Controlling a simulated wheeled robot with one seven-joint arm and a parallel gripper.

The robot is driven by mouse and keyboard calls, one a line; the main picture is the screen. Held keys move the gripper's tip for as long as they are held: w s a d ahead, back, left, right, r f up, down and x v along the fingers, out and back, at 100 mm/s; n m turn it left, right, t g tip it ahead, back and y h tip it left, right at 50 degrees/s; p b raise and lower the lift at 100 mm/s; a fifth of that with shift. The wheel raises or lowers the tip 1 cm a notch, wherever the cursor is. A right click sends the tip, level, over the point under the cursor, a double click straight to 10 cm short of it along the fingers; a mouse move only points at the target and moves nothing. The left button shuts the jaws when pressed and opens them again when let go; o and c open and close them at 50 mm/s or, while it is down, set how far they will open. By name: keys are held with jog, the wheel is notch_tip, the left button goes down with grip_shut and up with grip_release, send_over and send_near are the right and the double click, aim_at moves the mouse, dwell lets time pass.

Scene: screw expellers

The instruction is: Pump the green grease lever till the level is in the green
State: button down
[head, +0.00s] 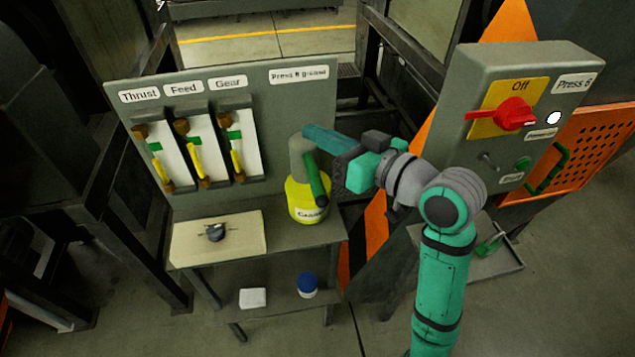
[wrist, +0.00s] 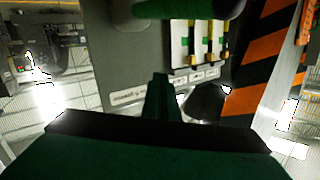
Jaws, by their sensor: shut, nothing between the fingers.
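The yellow grease pump (head: 305,205) stands on the shelf in front of the grey panel in the head view. Its green lever (head: 315,180) slants down in front of the pump's grey top. My gripper (head: 312,134) is shut and empty, beside and above the lever's upper end; I cannot tell if they touch. In the wrist view my shut fingers (wrist: 160,90) point toward the panel, and a dark green rounded shape crosses the top. Three gauges, Thrust (head: 155,155), Feed (head: 195,152) and Gear (head: 236,150), have green bands and yellow columns; exact levels are too small to read.
A cream block with a dark knob (head: 217,237) lies on the shelf left of the pump. A white box (head: 252,298) and a blue-capped jar (head: 307,284) sit on the lower shelf. A grey control box (head: 525,120) with a red switch (head: 515,113) stands right of my arm.

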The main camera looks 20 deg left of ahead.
jog(key=s+d+n+g+h, duration=0.3)
jog(key=s+d+h, duration=0.1)
jog(key=g+h, duration=0.1)
jog(key=h, duration=0.3)
send_near(319, 185)
jog(key=shift+s+d+r+n, duration=0.1)
jog(key=shift+d+r+n, duration=0.2)
jog(key=shift+r, duration=0.25)
jog(key=shift+x, duration=3.5)
notch_tip(319, 185, down, 5)
jog(key=shift+r, duration=0.2)
